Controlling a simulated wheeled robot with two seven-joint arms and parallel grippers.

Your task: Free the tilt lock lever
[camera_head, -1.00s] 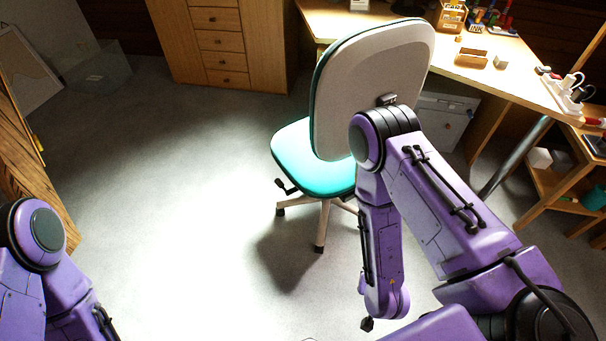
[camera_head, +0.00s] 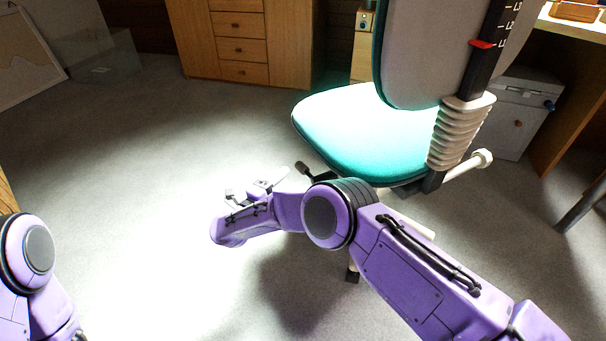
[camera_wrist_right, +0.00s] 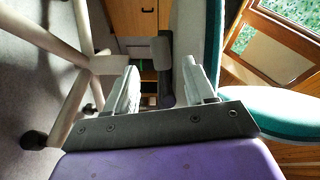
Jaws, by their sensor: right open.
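The tilt lock lever, a black paddle (camera_head: 305,169) on a short stem, sticks out below the left side of the teal chair seat (camera_head: 350,128). My right gripper (camera_head: 258,186) is beside the paddle, low at the seat's edge. In the right wrist view, its two pale fingers (camera_wrist_right: 161,82) are apart, and the dark lever (camera_wrist_right: 163,52) shows in the gap between them and beyond. I see no finger clearly touching it. The lever's inner end is hidden. Only part of my left arm shows at the lower left; its gripper is out of frame.
The chair's back (camera_head: 425,55) with a marked scale rises over the seat. The chair's pale legs (camera_wrist_right: 75,95) spread at the left in the wrist view. A drawer cabinet (camera_head: 240,45) stands behind, a grey box (camera_head: 520,110) at right. The floor at left is clear.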

